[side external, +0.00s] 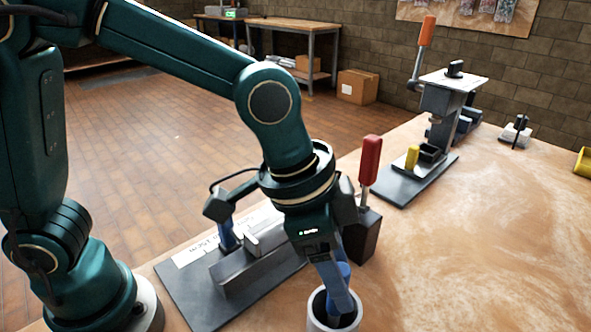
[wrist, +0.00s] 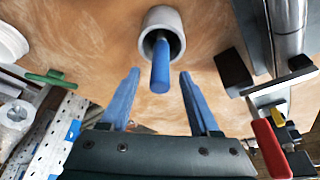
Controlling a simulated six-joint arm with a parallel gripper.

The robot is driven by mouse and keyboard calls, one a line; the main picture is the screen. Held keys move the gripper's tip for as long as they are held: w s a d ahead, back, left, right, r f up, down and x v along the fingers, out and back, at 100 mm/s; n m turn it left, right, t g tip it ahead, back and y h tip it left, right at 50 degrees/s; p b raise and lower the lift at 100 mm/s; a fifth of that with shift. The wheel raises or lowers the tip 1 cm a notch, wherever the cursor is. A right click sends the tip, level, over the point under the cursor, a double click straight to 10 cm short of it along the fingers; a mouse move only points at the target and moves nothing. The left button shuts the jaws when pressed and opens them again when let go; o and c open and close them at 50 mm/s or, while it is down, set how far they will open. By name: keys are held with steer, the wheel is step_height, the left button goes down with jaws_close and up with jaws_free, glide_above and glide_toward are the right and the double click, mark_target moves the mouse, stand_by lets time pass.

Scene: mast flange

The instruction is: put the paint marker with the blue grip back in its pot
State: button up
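The paint marker with the blue grip (wrist: 160,66) stands in its pot, leaning a little, with its blue end out above the rim. The pot (wrist: 163,15) is a pale grey cylinder with a dark inside; in the side view (side external: 314,319) it stands at the bottom edge of the picture, partly cut off. My gripper (wrist: 159,73) is open, its two blue fingers on either side of the marker's upper end with a visible gap on each side. In the side view my gripper (side external: 338,282) points down over the pot and partly hides the marker (side external: 345,269).
A dark fixture with a grey block (side external: 250,271) lies left of the pot. A red-handled tool (side external: 370,160) stands close behind my gripper. A press with an orange handle (side external: 426,32) stands farther back. The tabletop right of the pot is clear.

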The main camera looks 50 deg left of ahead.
steer(key=a+r+n+t, duration=0.2)
steer(key=a+r, duration=0.4)
steer(key=r, duration=0.2)
steer(key=s+a+f+n+t+y, duration=0.1)
steer(key=s+a+f+n+y, duration=0.1)
steer(key=s+a+f+n, duration=0.2)
steer(key=s+a+n, duration=0.3)
steer(key=s+a, duration=0.1)
steer(key=a, duration=0.3)
steer(key=shift+a+f+y, duration=0.15)
steer(key=shift+f+y, duration=0.1)
steer(key=shift+y, duration=0.05)
